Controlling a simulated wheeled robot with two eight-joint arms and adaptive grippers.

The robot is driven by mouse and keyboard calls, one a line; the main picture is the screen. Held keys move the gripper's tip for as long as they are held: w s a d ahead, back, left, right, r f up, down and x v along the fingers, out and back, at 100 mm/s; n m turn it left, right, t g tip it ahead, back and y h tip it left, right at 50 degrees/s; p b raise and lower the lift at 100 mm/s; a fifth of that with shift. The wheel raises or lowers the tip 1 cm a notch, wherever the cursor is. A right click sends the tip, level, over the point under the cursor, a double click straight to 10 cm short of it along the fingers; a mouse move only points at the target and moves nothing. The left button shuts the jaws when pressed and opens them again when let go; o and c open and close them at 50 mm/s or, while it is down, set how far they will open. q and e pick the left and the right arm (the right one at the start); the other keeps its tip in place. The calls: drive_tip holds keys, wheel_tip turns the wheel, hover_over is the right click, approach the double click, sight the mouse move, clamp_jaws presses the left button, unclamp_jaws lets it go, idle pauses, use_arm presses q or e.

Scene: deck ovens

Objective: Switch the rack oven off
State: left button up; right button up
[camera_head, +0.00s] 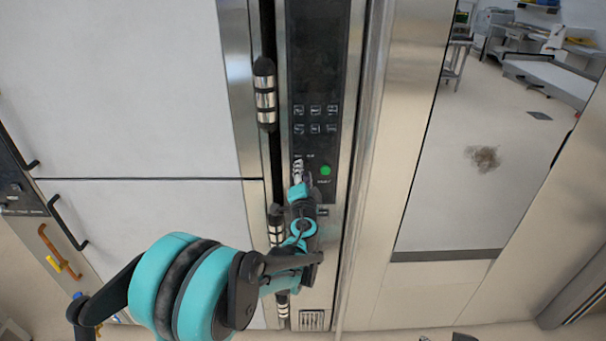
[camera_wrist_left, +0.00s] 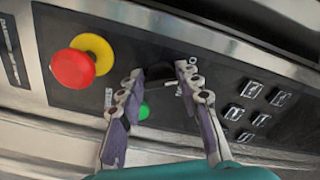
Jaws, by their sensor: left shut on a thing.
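The rack oven's dark control panel (camera_head: 318,70) runs upright at the middle of the head view. My left gripper (camera_head: 300,172) is at its lower part, beside a lit green button (camera_head: 325,170). In the left wrist view, my left gripper (camera_wrist_left: 160,78) has its two fingers on either side of a small dark knob (camera_wrist_left: 158,72) and is shut on it. The knob's exact turn is hard to make out. The green button (camera_wrist_left: 144,111) shows between the fingers. My right gripper is not clearly seen.
A red push button with a yellow collar (camera_wrist_left: 72,68) sits left of the fingers in the left wrist view. Several small buttons (camera_wrist_left: 250,105) lie to the right.

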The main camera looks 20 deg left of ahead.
idle(0.4)
use_arm(q)
drive_tip(key=o, duration=1.2)
drive_tip(key=shift+c, duration=0.2)
drive_tip(key=v, duration=1.2)
